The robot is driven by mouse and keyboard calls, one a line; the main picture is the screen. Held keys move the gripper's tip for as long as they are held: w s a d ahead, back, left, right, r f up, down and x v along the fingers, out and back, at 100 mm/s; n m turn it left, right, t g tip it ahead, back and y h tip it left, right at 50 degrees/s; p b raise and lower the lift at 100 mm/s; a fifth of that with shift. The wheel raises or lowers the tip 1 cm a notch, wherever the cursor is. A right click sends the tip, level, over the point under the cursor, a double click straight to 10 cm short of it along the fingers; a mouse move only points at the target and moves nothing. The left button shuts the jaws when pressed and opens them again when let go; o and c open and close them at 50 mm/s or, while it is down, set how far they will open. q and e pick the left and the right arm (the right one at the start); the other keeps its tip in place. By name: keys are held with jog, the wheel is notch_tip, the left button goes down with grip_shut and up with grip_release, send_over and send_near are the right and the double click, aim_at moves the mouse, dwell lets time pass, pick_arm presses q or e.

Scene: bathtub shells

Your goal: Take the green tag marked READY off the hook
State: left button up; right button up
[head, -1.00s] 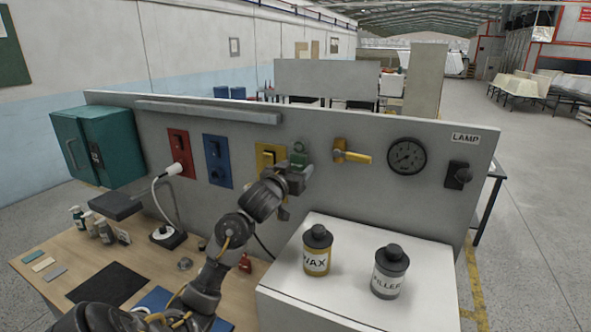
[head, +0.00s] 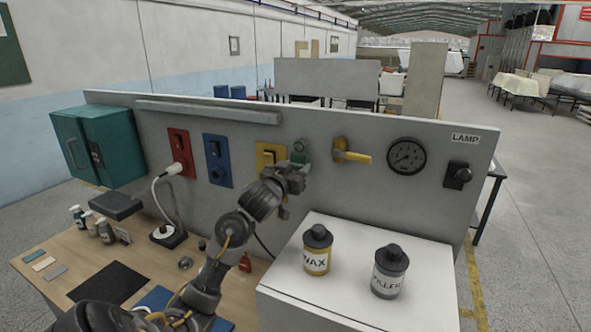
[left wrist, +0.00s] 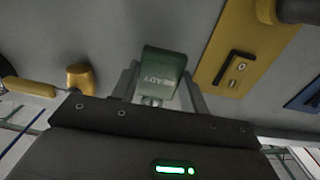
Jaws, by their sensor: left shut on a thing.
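The green tag (head: 298,153) is at the grey panel, right of the yellow switch plate. In the left wrist view the tag (left wrist: 160,72) shows part of the word READY and sits between my two fingers. My left gripper (head: 299,165) is shut on the tag's lower part. The hook is hidden, so I cannot tell whether the tag still hangs on it. My right gripper is not in view.
The WAX can (head: 317,251) and FILLER can (head: 389,271) stand on a white box (head: 350,295) below.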

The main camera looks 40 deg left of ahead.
pick_arm(q)
jog(key=shift+r, duration=0.15)
jog(key=shift+r, duration=0.7)
jog(key=shift+a+r, duration=0.1)
jog(key=shift+r, duration=0.05)
jog(key=shift+s, duration=0.1)
jog(key=shift+s, duration=0.4)
jog(key=v, duration=0.6)
jog(key=shift+s+d, duration=0.2)
jog(key=shift+d, duration=0.05)
dwell(0.4)
